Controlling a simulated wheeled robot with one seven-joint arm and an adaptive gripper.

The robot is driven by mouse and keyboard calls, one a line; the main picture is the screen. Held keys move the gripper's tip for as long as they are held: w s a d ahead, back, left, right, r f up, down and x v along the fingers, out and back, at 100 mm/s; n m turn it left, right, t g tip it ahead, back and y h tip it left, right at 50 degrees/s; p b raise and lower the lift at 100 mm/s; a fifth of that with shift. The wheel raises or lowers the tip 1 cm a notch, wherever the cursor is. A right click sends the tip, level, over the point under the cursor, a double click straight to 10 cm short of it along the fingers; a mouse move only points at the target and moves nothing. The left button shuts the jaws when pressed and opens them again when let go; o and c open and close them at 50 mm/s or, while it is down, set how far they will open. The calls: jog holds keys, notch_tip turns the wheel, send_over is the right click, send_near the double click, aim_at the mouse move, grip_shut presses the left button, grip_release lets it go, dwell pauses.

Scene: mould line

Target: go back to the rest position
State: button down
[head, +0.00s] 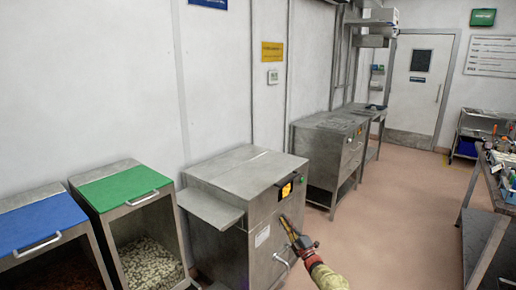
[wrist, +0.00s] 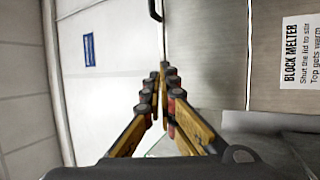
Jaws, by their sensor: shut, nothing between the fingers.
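My gripper (head: 285,222) shows in the lower middle of the head view, in front of the steel block melter (head: 253,213). In the wrist view my gripper (wrist: 160,78) has its yellow fingers meeting at the tips, with nothing between them. The melter's lid is down, and a black handle and a small lit orange panel (head: 286,190) show on its upper front. In the wrist view the melter's front (wrist: 215,60) fills the right side, with a "BLOCK MELTER" label (wrist: 301,60). I cannot tell whether the fingertips touch the melter.
Left of the melter stand two bins, one with a green lid (head: 122,185) and one with a blue lid (head: 40,222). Steel benches (head: 330,125) line the wall behind. A table with tools (head: 497,175) stands at right. The floor (head: 400,210) between is clear.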

jog(key=d+f+m+g+h, duration=0.25)
jog(key=f+m+h, duration=0.2)
jog(key=f, duration=0.55)
jog(key=d+f+m+g+h, duration=0.2)
jog(key=d+f+m+h, duration=0.25)
jog(key=f, duration=0.55)
jog(key=s+d+m+g+h, duration=0.2)
jog(key=s+d+m+g, duration=0.3)
jog(key=s, duration=0.5)
jog(key=s+a+r+m+g, duration=0.1)
jog(key=s+a+r+m, duration=0.1)
jog(key=s+r, duration=1.2)
jog(key=s+a+r+m+g+p, duration=0.1)
jog(key=s+a+r+m+g, duration=0.1)
jog(key=s+r, duration=1.3)
jog(key=s+a+r+m+g+p, duration=0.1)
jog(key=s+r+m, duration=0.3)
jog(key=s+r, duration=1.1)
jog(key=s+a, duration=0.1)
jog(key=s, duration=1.7)
jog(key=shift+s, duration=0.3)
